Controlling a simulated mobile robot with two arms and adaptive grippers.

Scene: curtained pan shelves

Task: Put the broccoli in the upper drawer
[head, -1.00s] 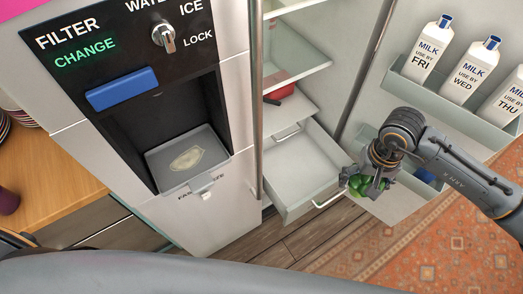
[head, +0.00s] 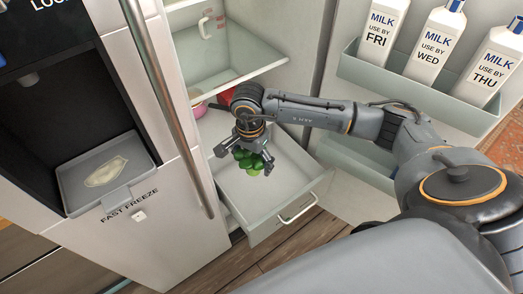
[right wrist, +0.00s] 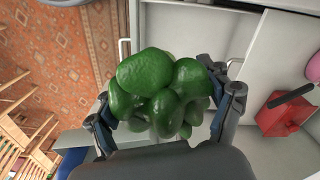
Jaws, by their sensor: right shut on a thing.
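My right gripper (head: 245,160) is shut on the broccoli (head: 252,162), a dark green bumpy cluster. The gripper holds it above the pulled-out white drawer (head: 266,228) low in the open fridge. The broccoli overlaps the drawer's inside in the head view; its exact height above the drawer floor is hard to judge. In the right wrist view, the broccoli (right wrist: 148,85) sits between the two fingers, with the pale drawer (right wrist: 185,28) behind it. My left gripper is not in view.
The fridge door on the right holds several milk bottles (head: 433,38) in a rack (head: 400,75). A glass shelf (head: 240,68) lies above the drawer. A red object (right wrist: 285,115) is on the surface beside the drawer. The freezer door (head: 165,240) stands at left.

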